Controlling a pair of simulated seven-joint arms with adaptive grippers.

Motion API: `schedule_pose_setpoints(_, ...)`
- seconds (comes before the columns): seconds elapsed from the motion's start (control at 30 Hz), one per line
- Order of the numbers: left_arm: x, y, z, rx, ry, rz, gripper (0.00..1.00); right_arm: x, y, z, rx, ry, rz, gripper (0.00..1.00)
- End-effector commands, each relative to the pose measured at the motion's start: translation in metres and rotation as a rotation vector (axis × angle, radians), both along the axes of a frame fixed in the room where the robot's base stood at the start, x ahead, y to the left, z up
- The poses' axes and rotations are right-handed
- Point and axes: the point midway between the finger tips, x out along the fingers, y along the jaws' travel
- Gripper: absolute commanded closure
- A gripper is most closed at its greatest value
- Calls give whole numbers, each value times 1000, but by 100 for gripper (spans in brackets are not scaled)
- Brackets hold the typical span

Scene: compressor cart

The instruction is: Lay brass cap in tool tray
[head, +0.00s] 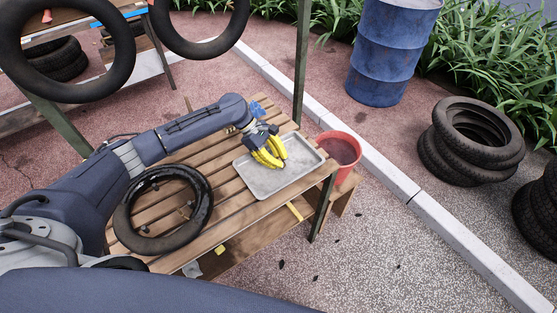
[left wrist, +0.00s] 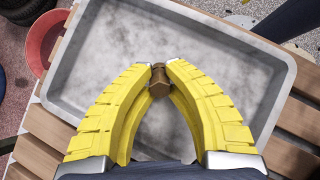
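The brass cap (left wrist: 159,82) is a small brown-gold piece pinched between the yellow fingertips of my left gripper (left wrist: 158,68) in the left wrist view. My left gripper also shows in the head view (head: 277,162), reaching down over the grey tool tray (head: 265,190), where its fingers hide the cap. The shallow metal tray also fills much of the left wrist view (left wrist: 110,50), and its visible floor is empty. Whether the cap touches the tray floor I cannot tell. My right gripper is not in view.
The tray lies on a slatted wooden table (head: 222,182), with a black tire (head: 128,222) to its left. A red bucket (head: 340,150) stands beyond the table's right end. A green post (head: 301,70) rises behind the tray.

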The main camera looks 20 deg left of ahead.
Motion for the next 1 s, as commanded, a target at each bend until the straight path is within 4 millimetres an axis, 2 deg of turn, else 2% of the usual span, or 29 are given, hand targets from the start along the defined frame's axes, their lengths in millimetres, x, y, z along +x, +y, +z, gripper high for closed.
schedule_pose_setpoints(0.03, 0, 0, 0, 0, 0, 0, 86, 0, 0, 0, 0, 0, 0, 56)
schedule_pose_setpoints(0.2, 0, 0, 0, 0, 0, 0, 69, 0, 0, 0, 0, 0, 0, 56)
schedule_pose_setpoints(0.57, 1, 5, 6, 0, -1, 0, 69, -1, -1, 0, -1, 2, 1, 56)
schedule_pose_setpoints(1.0, 8, 51, 60, 1, -2, 1, 69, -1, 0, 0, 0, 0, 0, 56)
